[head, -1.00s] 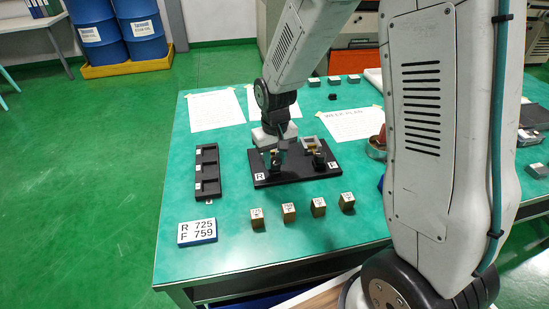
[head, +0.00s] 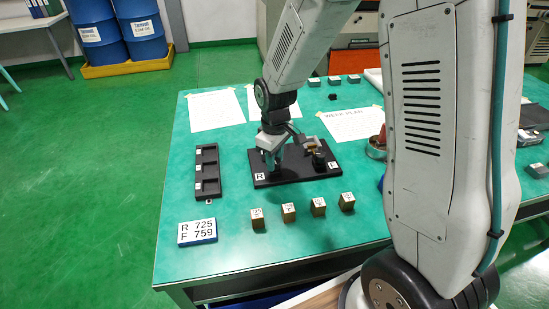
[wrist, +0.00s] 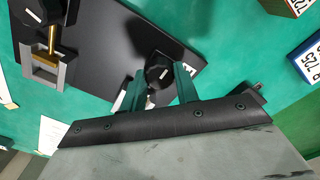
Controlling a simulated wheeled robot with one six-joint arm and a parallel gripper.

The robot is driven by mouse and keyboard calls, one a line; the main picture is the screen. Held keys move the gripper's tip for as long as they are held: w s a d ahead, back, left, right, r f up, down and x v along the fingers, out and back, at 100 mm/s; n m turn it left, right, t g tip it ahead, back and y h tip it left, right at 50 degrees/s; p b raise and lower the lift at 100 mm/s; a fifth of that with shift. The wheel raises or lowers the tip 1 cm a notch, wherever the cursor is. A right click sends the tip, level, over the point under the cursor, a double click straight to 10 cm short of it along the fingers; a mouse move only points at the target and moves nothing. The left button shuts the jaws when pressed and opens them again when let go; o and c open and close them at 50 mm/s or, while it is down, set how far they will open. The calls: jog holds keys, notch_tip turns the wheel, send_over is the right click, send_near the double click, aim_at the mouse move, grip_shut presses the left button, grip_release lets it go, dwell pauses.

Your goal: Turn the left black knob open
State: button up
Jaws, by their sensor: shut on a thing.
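The black board (head: 300,172) lies on the green table, with an R label at its left and an F label at its right. The left black knob (wrist: 159,70) shows in the wrist view, with a short white mark on its face. My gripper (head: 273,166) points down over the R side and is shut on this knob. In the wrist view its two green fingers (wrist: 160,86) stand on either side of the knob. In the head view my gripper largely hides the knob. The right black knob (head: 319,160) stands apart on the F side.
A brass rod and grey block (wrist: 45,70) sit by the right knob. Several brass cubes (head: 289,212) stand before the board. A black tray (head: 207,172) lies left, and a sign (head: 197,231) reads R 725, F 759. Papers (head: 215,110) lie behind.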

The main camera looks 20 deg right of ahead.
dwell(0.3)
jog(key=o, duration=1)
jog(key=shift+c, duration=0.2)
jog(key=shift+r, duration=0.1)
notch_tip(320, 180, up, 8)
jog(key=shift+f, duration=0.15)
jog(key=s+d+r+m, duration=0.1)
jog(key=s+r, duration=0.3)
jog(key=s, duration=0.4)
jog(key=s+d+r+m+t, duration=0.1)
jog(key=s+r+m, duration=0.2)
jog(key=s, duration=0.6)
jog(key=s+r+m, duration=0.2)
jog(key=s+r, duration=0.5)
jog(key=s, duration=0.2)
jog(key=shift+d+m, duration=0.4)
